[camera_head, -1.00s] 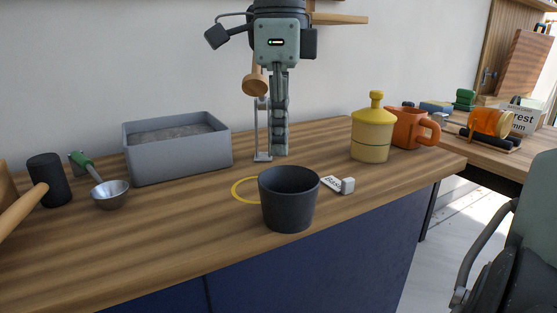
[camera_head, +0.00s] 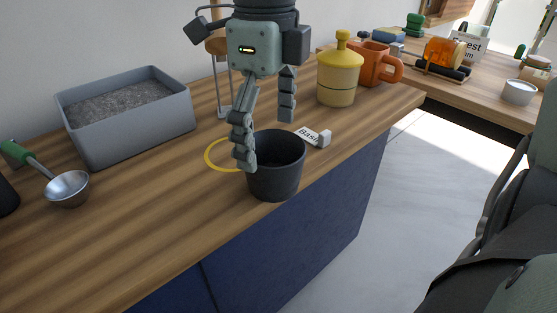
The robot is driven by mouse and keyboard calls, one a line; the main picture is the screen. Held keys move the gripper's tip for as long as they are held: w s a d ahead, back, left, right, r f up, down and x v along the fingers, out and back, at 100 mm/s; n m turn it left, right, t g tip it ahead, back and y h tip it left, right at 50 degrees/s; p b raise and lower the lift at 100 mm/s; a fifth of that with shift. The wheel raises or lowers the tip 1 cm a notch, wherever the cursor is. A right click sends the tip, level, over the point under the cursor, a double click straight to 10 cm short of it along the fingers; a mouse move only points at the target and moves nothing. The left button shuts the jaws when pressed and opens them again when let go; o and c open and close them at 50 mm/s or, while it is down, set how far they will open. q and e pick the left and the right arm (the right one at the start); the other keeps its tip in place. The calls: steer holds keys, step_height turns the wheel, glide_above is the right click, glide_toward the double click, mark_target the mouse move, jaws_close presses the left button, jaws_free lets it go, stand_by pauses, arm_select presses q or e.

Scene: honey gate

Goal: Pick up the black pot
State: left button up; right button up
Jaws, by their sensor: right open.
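The black pot (camera_head: 275,181) stands upright and open-topped near the front edge of the wooden counter. My right gripper (camera_head: 265,139) hangs above it from the top of the picture, its fingers spread and pointing down. One finger overlaps the pot's left rim in the picture; the other ends just above the far rim. I cannot tell whether either finger touches the pot. Nothing is held. My left gripper is out of view.
A yellow ring (camera_head: 209,158) is marked on the counter (camera_head: 150,220) left of the pot. A "Basil" tag (camera_head: 311,136) lies close behind-right. A grey soil planter (camera_head: 140,130), metal scoop (camera_head: 68,188), yellow jar (camera_head: 337,80) and orange mug (camera_head: 375,70) stand around.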

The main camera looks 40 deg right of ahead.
mark_target(267, 185)
steer(key=f, duration=0.6)
steer(key=shift+d+f, duration=0.3)
steer(key=shift+d, duration=0.1)
steer(key=c, duration=1.3)
